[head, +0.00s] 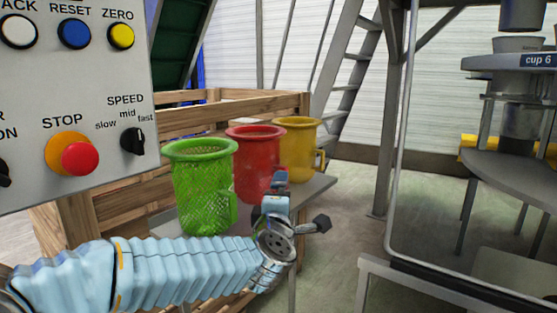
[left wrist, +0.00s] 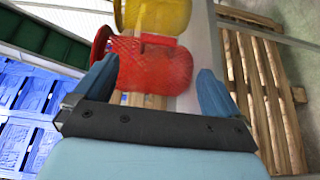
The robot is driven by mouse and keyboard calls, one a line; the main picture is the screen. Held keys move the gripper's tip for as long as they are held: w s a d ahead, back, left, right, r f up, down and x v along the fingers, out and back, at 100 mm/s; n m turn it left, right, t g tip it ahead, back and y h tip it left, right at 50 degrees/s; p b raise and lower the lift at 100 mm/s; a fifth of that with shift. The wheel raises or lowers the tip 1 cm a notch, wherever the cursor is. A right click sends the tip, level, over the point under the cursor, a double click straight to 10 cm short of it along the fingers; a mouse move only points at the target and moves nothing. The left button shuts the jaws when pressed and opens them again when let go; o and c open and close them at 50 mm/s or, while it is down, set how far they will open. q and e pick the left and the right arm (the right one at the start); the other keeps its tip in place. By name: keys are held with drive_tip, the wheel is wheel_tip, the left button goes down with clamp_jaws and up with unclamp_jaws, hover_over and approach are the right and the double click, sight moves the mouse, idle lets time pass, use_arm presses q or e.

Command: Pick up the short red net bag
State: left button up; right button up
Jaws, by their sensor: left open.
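The red net bag (head: 252,158) stands upright on a grey bench, between a green net bag and a yellow one. Its lower right side is partly hidden by my left gripper (head: 281,178) in the head view. In the left wrist view the red bag (left wrist: 155,66) lies ahead, between the two blue fingers of my left gripper (left wrist: 158,70). The fingers are apart, and the bag spans most of the gap. I cannot tell whether either finger touches it. My right gripper is not in view.
The green net bag (head: 203,185) is nearest, just above my left forearm. The yellow net bag (head: 298,140) stands behind the red one. A wooden crate (head: 180,122) is behind the bags. A control panel (head: 75,100) fills the upper left. Open floor lies right of the bench.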

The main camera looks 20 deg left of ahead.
use_arm(q)
drive_tip(key=shift+w+a+r+p, duration=0.1)
drive_tip(key=shift+w+a+p, duration=0.25)
drive_tip(key=shift+w, duration=1.9)
drive_tip(key=shift+w+a+f+p, duration=0.15)
drive_tip(key=shift+w+a, duration=0.3)
drive_tip(key=shift+w, duration=1.85)
drive_tip(key=shift+w+a+r+p, duration=0.15)
drive_tip(key=shift+w+a+p, duration=0.25)
drive_tip(key=shift+w, duration=1.85)
drive_tip(key=c, duration=1)
wheel_tip(320, 180, up, 10)
drive_tip(key=p, duration=0.3)
drive_tip(key=shift+c, duration=0.2)
drive_tip(key=o, duration=0.3)
drive_tip(key=c, duration=0.4)
drive_tip(key=shift+c, duration=0.2)
